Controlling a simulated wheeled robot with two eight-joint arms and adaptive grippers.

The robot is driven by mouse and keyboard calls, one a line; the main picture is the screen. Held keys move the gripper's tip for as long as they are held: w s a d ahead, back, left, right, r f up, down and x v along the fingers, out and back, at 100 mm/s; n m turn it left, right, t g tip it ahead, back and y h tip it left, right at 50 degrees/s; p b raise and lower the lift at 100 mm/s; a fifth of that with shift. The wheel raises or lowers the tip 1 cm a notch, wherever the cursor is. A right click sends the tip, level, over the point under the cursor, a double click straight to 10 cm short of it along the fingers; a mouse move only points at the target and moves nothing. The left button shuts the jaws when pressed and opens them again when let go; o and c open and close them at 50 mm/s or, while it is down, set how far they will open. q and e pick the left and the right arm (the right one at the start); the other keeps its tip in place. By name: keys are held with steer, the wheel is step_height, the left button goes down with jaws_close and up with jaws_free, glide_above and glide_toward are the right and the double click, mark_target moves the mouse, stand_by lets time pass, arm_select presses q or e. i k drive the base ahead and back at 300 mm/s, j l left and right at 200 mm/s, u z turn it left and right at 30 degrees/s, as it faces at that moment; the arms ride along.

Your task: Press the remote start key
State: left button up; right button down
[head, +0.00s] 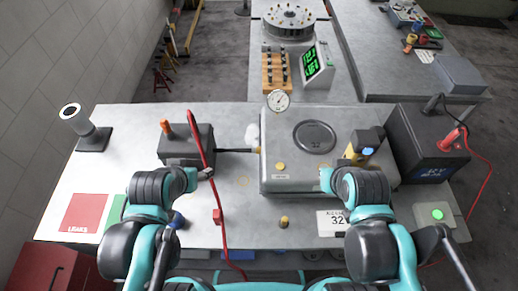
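No key is clearly labelled remote start in the head view. A pale box with a round green button (437,214) sits at the right front of the bench, beyond my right forearm. My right gripper (325,174) is over the front right part of the grey metal case (290,184), well left of that button; it is mostly hidden by my arm. My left gripper (206,173) is beside a long red cable (212,190), in front of a dark box. Whether it touches the cable cannot be told. The fingers of both grippers are too small to read.
A dark battery-like box (424,150) with a red clamp stands at the right. A yellow and black tool (362,147) is near the case. A green display (316,62) stands behind.

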mark_target(437, 214)
steer(key=l+z, duration=0.25)
steer(key=z, duration=0.15)
steer(key=l+z, duration=0.6)
steer(key=z, duration=0.15)
steer(key=l+z, duration=0.35)
steer(key=i+j, duration=0.05)
steer(key=j, duration=0.05)
